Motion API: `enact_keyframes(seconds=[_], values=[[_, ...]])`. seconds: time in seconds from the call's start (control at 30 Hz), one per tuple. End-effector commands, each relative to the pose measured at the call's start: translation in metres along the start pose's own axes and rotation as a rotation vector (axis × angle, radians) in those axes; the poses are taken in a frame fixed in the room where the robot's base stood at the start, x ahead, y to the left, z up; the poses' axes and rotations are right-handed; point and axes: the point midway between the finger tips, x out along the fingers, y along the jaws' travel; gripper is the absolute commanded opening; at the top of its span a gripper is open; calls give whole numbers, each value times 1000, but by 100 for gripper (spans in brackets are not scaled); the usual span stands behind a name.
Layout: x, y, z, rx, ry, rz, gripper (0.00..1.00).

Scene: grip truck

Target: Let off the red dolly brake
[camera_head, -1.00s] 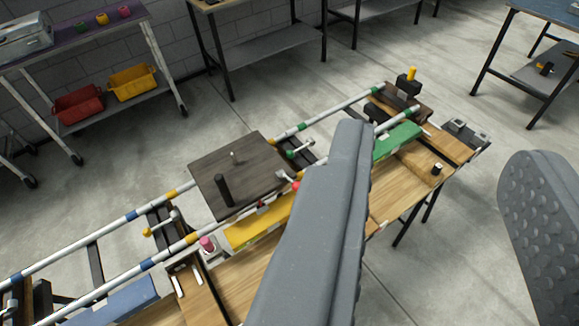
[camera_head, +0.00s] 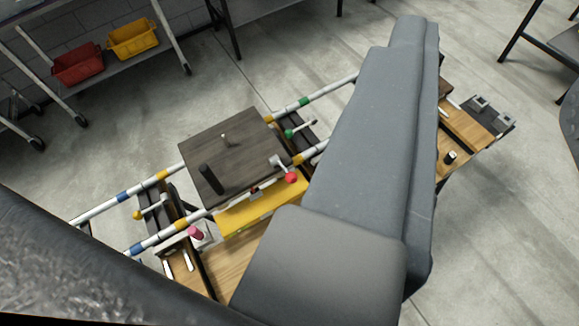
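The red-knobbed brake lever (camera_head: 291,178) sits at the near right edge of the dolly, a dark wooden platform (camera_head: 235,175) on two striped rails. Its short metal arm slants from the platform down to the red knob, which hangs beside the near rail. My gripper (camera_head: 492,65) looks open. One long grey finger crosses the picture to the right of the lever, apart from it in the picture, and hides part of the track. Only a dark sliver of what looks like the other finger shows at the right edge.
A green-knobbed lever (camera_head: 289,133) stands just beyond the dolly, a yellow-knobbed one (camera_head: 137,214) to its left. A pink knob (camera_head: 195,232) and a yellow block (camera_head: 240,212) lie along the near side. A black post (camera_head: 210,178) rises from the platform.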

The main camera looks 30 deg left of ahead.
Motion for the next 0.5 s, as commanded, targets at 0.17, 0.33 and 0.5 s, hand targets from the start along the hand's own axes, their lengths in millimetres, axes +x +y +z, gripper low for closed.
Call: enact_keyframes(seconds=[0.17,0.33,0.5], values=[[15,6,8,-10,-4,11,46],[84,33,49,-76,-15,50,46],[175,51,126,-192,-21,46,46]])
